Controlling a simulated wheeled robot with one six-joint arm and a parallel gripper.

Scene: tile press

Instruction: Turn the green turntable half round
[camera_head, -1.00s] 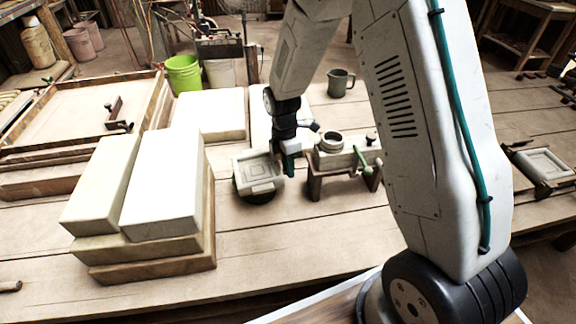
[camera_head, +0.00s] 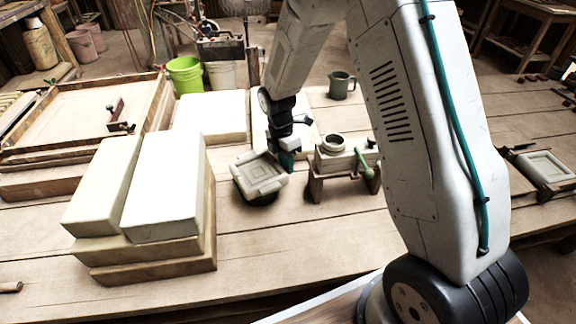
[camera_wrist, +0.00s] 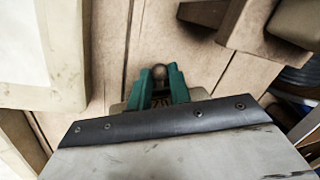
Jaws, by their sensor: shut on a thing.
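The turntable (camera_head: 263,199) shows as a dark round base on the bench, mostly hidden under a pale square mould (camera_head: 258,175) with raised edges. No green shows on it in the head view. My gripper (camera_head: 286,160) reaches down at the mould's back right side. In the wrist view its teal fingers (camera_wrist: 158,90) are shut around a small dark round knob (camera_wrist: 160,73). I cannot see how the knob joins the turntable.
A small press stand (camera_head: 335,160) with a green lever (camera_head: 366,168) stands close to the right of my gripper. Stacked white blocks (camera_head: 165,185) stand to the left. A dark mug (camera_head: 341,85) is farther back. The bench in front is clear.

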